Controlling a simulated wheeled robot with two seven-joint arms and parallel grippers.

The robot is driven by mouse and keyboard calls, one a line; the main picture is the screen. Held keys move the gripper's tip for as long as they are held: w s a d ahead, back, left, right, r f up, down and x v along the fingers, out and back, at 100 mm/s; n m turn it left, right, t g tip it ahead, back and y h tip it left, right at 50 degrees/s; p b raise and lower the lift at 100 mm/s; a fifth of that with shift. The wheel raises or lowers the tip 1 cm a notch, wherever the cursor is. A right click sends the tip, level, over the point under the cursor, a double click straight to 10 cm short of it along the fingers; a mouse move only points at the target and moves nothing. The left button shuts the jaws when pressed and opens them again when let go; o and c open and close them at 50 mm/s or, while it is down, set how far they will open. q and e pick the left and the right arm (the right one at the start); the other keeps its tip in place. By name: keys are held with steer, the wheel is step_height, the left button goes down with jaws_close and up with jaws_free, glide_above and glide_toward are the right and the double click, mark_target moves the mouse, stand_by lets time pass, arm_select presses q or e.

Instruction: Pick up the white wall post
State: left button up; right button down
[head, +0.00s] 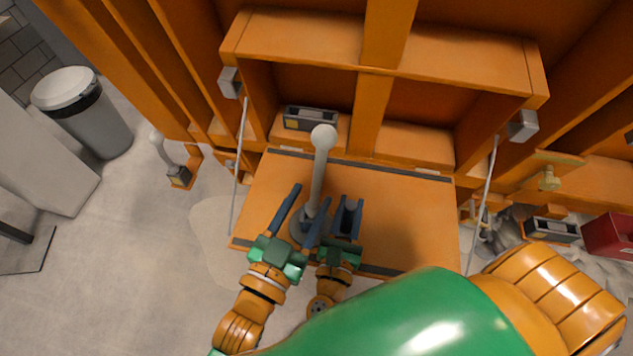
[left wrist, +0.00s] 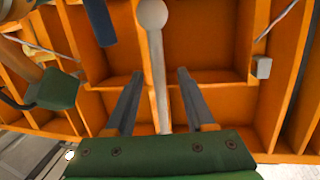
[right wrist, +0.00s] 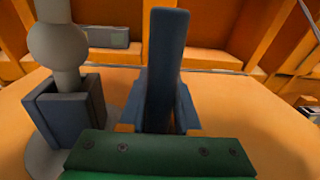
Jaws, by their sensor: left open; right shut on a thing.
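The white wall post (head: 318,172) has a round knob on top and stands on the orange ledge, its foot on a grey round base. It also shows in the left wrist view (left wrist: 156,75) and at the left of the right wrist view (right wrist: 57,45). My left gripper (head: 308,200) is open with its dark fingers on either side of the post's lower shaft. I cannot tell whether they touch it. My right gripper (head: 348,210) is just right of the post, apart from it, shut on a dark blue piece (right wrist: 166,65) whose identity is unclear.
The orange ledge (head: 400,210) is bare to the right, with thin support rods (head: 240,165) at its sides. Orange compartments and a grey box (head: 310,119) lie behind. A grey bin (head: 85,115) stands far left. My own green and orange parts cover the lower right.

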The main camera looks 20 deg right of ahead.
mark_target(323, 175)
arm_select(q)
steer(key=x, duration=0.6)
steer(key=shift+d+r, duration=0.2)
steer(key=shift+r, duration=0.15)
jaws_close()
